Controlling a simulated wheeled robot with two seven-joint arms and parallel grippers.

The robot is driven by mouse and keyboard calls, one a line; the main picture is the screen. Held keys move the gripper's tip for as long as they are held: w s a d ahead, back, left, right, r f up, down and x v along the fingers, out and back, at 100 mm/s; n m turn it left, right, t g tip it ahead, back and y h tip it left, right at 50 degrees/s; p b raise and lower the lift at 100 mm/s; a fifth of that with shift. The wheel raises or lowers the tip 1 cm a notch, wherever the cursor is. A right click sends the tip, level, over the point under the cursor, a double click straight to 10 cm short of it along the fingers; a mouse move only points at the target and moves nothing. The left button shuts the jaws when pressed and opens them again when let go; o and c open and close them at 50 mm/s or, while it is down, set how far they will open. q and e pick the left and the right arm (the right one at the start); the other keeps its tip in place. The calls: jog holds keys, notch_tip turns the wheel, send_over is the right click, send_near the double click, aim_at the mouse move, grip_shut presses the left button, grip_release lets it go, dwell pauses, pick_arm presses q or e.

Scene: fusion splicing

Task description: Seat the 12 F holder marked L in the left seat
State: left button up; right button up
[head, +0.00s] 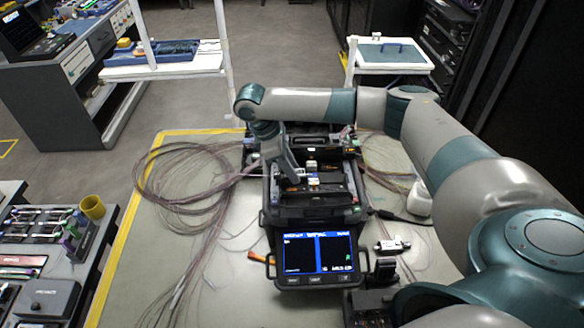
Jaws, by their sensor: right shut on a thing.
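My right arm reaches in from the right, and its gripper (292,180) points down over the left part of the open fusion splicer (315,218). It is shut on a small holder, mostly hidden by the fingers; its mark cannot be read. The left seat lies under the gripper and is hidden, so I cannot tell whether the holder touches it. A small pale part (313,183) shows just right of the fingertips. The splicer's screen (317,252) is lit blue and black. My left gripper is not in view.
Loops of thin cable (180,180) lie left of the splicer on the yellow-edged table (150,235). A small metal device (393,245) and a white container (419,198) are at the right. An orange-tipped tool (257,257) lies beside the screen. A side bench (70,250) holds a yellow cup (92,207).

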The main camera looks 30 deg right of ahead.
jog(key=o, duration=1.1)
jog(key=shift+o, duration=0.5)
jog(key=shift+r, duration=0.1)
jog(key=b+v, duration=0.2)
jog(key=v, duration=0.3)
jog(key=shift+w+a+r, duration=0.15)
jog(key=shift+a+r, duration=0.05)
jog(key=shift+r, duration=0.05)
jog(key=v, duration=1.1)
jog(key=shift+r, duration=0.3)
